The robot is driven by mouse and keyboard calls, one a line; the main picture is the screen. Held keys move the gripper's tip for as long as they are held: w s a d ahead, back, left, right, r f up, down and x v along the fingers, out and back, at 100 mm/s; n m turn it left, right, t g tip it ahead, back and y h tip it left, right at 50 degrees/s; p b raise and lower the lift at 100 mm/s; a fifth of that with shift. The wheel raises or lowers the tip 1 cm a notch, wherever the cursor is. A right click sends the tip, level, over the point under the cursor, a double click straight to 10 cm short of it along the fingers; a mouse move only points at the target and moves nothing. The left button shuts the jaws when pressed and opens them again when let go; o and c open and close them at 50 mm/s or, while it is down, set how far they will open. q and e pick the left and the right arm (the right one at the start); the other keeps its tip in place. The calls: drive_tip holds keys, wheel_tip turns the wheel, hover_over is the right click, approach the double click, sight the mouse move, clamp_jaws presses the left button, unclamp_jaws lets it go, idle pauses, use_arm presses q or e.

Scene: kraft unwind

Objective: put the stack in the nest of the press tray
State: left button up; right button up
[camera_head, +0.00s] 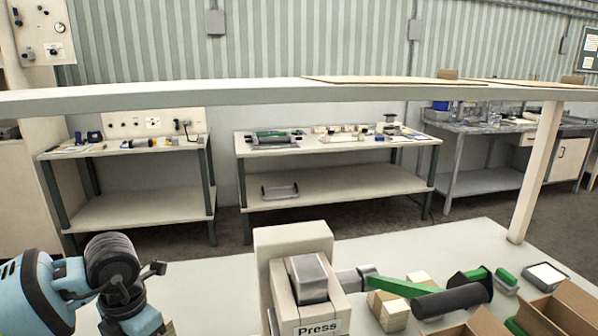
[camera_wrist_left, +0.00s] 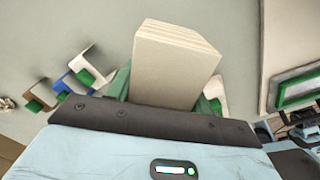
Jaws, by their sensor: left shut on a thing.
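My left gripper (camera_wrist_left: 168,88) is shut on a pale stack (camera_wrist_left: 175,55) of flat layers, its green fingers on either side. In the head view my left arm is at the lower left, and its gripper is mostly below the frame edge. The press (camera_head: 293,245), a beige block with a "Press" label and a green lever with a black grip, stands at the front centre. A green-lined pale frame (camera_wrist_left: 298,90) shows at the right of the left wrist view; I cannot tell whether it is the press tray. My right gripper is not in view.
Wooden blocks (camera_head: 388,306), a black-and-green tool (camera_head: 468,277), a white-topped pad (camera_head: 545,275) and cardboard boxes (camera_head: 568,306) crowd the right. Small coloured brackets (camera_wrist_left: 88,72) lie left of the stack. A shelf beam (camera_head: 200,98) crosses above the bench.

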use_arm(q)
drive_tip(key=m, duration=0.2)
drive_tip(key=s+d+m, duration=0.1)
drive_tip(key=m, duration=0.1)
drive_tip(key=s+d+m, duration=0.2)
drive_tip(key=s+m, duration=0.1)
drive_tip(key=m, duration=1)
drive_tip(key=s+d+m+p, duration=0.1)
drive_tip(key=s+d+m, duration=0.2)
drive_tip(key=m, duration=1)
drive_tip(key=shift+s+d+m, duration=0.15)
drive_tip(key=shift+s+m, duration=0.25)
drive_tip(key=shift+s, duration=0.35)
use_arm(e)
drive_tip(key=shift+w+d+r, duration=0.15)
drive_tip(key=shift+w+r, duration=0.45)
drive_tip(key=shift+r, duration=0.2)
use_arm(q)
drive_tip(key=shift+d+f, duration=0.1)
